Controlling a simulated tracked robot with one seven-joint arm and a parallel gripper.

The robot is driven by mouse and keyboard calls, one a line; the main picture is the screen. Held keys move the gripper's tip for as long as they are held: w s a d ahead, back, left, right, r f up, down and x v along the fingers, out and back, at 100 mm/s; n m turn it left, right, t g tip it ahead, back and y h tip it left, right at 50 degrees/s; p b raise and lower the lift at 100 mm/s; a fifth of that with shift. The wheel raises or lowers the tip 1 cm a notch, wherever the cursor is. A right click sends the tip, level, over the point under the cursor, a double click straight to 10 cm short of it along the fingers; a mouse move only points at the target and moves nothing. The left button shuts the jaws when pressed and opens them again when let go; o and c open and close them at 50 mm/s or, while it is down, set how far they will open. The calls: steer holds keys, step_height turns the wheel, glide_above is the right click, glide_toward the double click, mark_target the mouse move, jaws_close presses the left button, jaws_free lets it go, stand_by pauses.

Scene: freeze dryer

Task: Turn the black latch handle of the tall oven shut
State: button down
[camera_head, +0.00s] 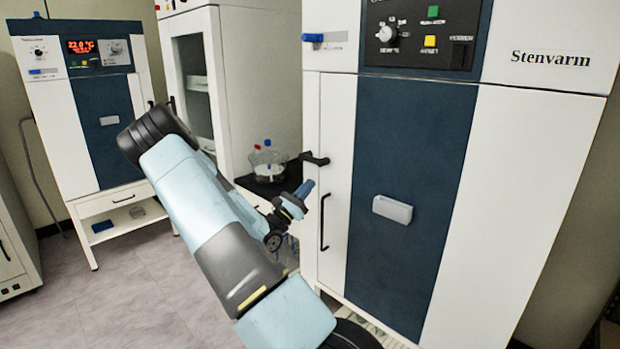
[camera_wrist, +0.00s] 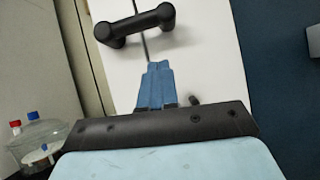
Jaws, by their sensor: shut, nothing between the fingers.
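The tall oven (camera_head: 480,200) is the white cabinet with a dark blue panel on the right, marked Stenvarm. Its black latch handle (camera_head: 314,159) sticks out at the upper left edge of the door. In the wrist view the latch handle (camera_wrist: 136,26) lies across the top, slightly tilted, spanning a thin dark seam. My gripper (camera_head: 308,187) is just below the latch in the head view, with its blue fingers together and empty. In the wrist view my gripper (camera_wrist: 157,66) points at the white front just below the latch, with a visible gap between them.
A thin vertical black bar handle (camera_head: 323,222) is on the oven front below the latch. Glass bottles with red and blue caps (camera_head: 267,160) stand on a dark bench behind my gripper. A smaller oven (camera_head: 90,120) stands far left; the floor between is clear.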

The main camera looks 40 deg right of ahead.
steer(key=v, duration=0.9)
steer(key=shift+s, duration=0.3)
steer(key=s+a+r+m+g+y, duration=0.4)
steer(key=s+m+y, duration=0.3)
steer(key=s+a+r+m+g+y, duration=0.3)
steer(key=s+m+y, duration=0.3)
steer(key=s+y, duration=0.1)
steer(key=s+a+r+m+t+y, duration=0.1)
steer(key=s+a+r+t+y, duration=0.2)
steer(key=a, duration=0.4)
steer(key=s+a+r+m+t+y, duration=0.1)
steer(key=s+a+r+t+y, duration=0.3)
steer(key=a, duration=0.4)
steer(key=s+a+r+m+t+y, duration=0.2)
steer(key=s+a+r+t+y, duration=0.1)
steer(key=a+r+t, duration=0.2)
steer(key=shift+a+r+y, duration=0.3)
steer(key=shift+a+r, duration=0.95)
steer(key=shift+a, duration=0.35)
steer(key=shift+s, duration=0.25)
